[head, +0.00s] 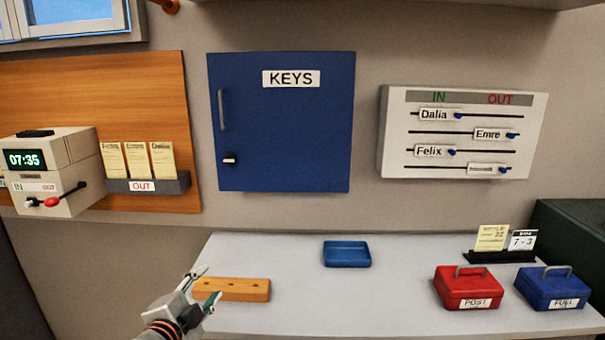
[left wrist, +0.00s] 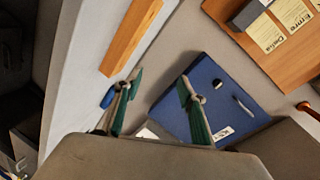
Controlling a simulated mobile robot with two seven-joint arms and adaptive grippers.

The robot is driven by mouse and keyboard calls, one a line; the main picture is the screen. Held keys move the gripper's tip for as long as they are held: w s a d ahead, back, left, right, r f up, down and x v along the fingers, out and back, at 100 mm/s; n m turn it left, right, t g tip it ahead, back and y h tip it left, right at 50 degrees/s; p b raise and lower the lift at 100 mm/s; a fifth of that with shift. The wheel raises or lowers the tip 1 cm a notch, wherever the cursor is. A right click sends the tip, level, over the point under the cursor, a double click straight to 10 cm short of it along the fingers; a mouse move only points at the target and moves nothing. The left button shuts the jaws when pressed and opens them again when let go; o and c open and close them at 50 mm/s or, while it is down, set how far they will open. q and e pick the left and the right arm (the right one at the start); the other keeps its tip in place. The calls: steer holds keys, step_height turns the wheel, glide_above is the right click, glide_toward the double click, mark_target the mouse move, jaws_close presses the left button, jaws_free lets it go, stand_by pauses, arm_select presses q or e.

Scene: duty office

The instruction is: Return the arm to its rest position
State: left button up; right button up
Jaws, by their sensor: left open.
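My left gripper (head: 207,284) comes in from the lower left of the head view, at the left end of the desk. It is open, with nothing between its fingers. In the head view its fingertips overlap the left part of a wooden block with holes (head: 246,289). In the left wrist view the two green-padded fingers (left wrist: 155,95) stand wide apart, and the wooden block (left wrist: 131,36) lies beyond them at the upper left. The blue key cabinet (left wrist: 205,95) shows partly behind the right finger. My right gripper is not in view.
The closed KEYS cabinet (head: 281,130) hangs on the wall. The IN/OUT board (head: 461,165) is right of it; a time clock (head: 50,165) is at left. On the desk (head: 340,305) stand a blue tray (head: 347,255), red box (head: 468,290) and blue box (head: 550,290). The desk's middle front is clear.

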arm_select(q)
steer(key=s+f, duration=0.1)
steer(key=f, duration=0.2)
steer(key=s+f+n+g, duration=0.1)
steer(key=s+f, duration=0.1)
steer(key=f, duration=0.2)
steer(key=s+f+n, duration=0.1)
steer(key=s+f, duration=0.1)
steer(key=f, duration=0.2)
steer(key=shift+d+f, duration=0.15)
steer(key=shift+f, duration=0.05)
steer(key=s+f+n+g, duration=0.3)
steer(key=s+f+n, duration=0.5)
steer(key=s+f, duration=1.4)
steer(key=shift+s+a+f+g, duration=0.25)
steer(key=shift+s+g, duration=0.15)
steer(key=shift+s, duration=0.45)
